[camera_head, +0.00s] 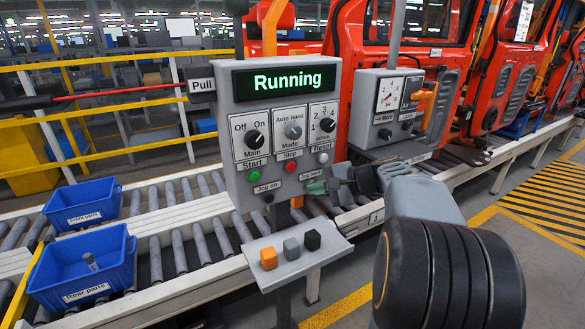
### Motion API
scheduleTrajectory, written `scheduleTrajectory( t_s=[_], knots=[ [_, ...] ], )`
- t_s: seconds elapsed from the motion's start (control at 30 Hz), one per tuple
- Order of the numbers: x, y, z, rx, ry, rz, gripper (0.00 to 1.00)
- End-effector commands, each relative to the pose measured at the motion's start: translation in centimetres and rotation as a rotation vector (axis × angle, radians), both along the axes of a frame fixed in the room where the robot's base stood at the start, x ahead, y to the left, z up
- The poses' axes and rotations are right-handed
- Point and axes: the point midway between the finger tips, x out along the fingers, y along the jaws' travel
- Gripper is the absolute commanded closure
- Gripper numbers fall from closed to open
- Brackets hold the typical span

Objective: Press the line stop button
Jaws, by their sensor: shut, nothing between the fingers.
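The grey control panel (240,120) stands upright in the middle, with a lit display reading "Running". The red stop button (290,167) sits under the label "Stop", between the green start button (254,176) and the white reset button (322,157). My gripper (332,185) is at the panel's lower right, below and to the right of the red button and apart from it. It is shut and holds nothing. It partly covers the area by the "Jog back" label.
Three dials (293,132) sit above the buttons. A small shelf (330,251) below holds an orange, a grey and a black block. A second grey box (367,120) with a gauge stands behind right. Blue bins (84,279) and a roller conveyor are at left.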

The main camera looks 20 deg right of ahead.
Motion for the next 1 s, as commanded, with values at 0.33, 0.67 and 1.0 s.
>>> scheduleTrajectory(
  t_s=[0.33,0.67,1.0],
  knots=[
    [1.6,0.2,0.2,-0.001,0.001,0.002,1.0],
    [5.6,0.7,0.2,-0.001,0.002,0.003,1.0],
    [8.3,1.0,0.1,-0.001,0.001,0.002,1.0]
  ],
)
